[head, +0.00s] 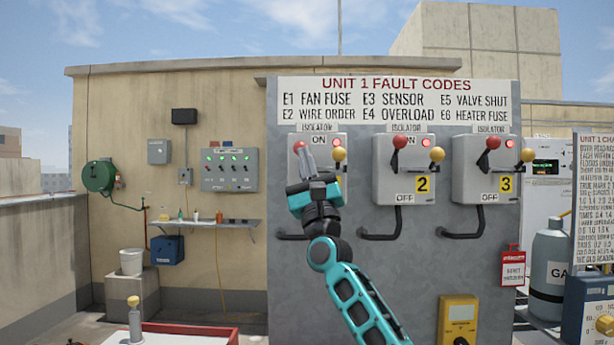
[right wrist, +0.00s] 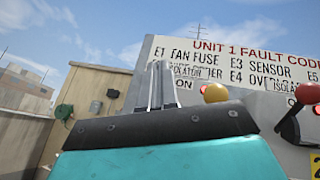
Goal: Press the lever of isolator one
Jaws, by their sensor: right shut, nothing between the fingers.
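Isolator one (head: 329,141) is the leftmost of three grey boxes on the grey panel; my gripper hides its lower part and number plate. A red knob (head: 298,146) shows at its upper left, right by my fingertips. A yellow ball knob (head: 340,154) stands at its right side and also shows in the right wrist view (right wrist: 215,92), right of the fingers. A bent black handle (head: 291,236) shows below the box. My right gripper (head: 305,151) is shut and empty, pointing up in front of the box. Contact with the red knob cannot be told. My left gripper is out of view.
Isolator two (head: 385,178) and isolator three (head: 467,178) stand to the right with similar knobs and bent handles. A fault code sign (head: 398,101) is above. A yellow meter (head: 458,312) is low on the panel; a gas cylinder (head: 550,262) stands at right.

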